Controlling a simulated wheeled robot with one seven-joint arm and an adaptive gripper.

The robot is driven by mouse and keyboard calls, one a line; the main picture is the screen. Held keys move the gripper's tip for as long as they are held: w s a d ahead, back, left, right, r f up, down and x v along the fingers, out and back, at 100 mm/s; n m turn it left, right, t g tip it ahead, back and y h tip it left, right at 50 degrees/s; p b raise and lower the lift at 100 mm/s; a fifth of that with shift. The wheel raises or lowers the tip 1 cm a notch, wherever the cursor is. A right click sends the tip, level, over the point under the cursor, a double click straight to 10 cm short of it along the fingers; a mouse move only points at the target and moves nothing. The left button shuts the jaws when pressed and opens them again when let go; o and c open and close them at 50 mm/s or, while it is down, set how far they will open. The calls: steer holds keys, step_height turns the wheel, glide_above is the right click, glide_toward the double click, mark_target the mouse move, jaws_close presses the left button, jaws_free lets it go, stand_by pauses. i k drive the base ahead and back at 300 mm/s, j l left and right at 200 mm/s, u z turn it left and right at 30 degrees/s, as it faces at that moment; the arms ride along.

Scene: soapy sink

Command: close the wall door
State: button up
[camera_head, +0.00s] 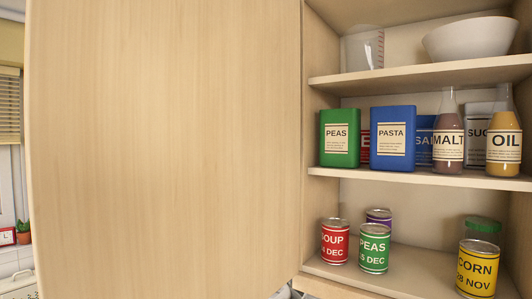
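The wall door (165,150) is a large light-wood panel filling the left half of the view. It stands open, swung out to the left of the wall cabinet (420,80), and its right edge meets the cabinet's left side. No handle shows on the face in view. The cabinet's inside and shelves are exposed on the right. My gripper is not in view, so its place relative to the door cannot be told.
The shelves hold a white bowl (470,39), a measuring jug (363,48), a green PEAS box (340,138), a blue PASTA box (393,138), bottles and several cans, including a yellow CORN can (477,268). A window blind (10,105) and small potted plant (23,231) show at far left.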

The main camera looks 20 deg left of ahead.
mark_target(162, 137)
steer(key=k+j, duration=0.1)
steer(key=j, duration=0.3)
steer(key=k+j+z, duration=0.1)
steer(key=j, duration=0.35)
steer(key=k+j, duration=0.15)
steer(key=j, duration=0.25)
steer(key=k+j+z, duration=0.1)
steer(key=j, duration=0.35)
steer(key=k+j, duration=0.15)
steer(key=j, duration=0.25)
steer(key=k+j+z, duration=0.1)
steer(key=j, duration=0.3)
steer(key=k+j+z, duration=0.1)
steer(key=j, duration=0.3)
steer(key=k, duration=0.1)
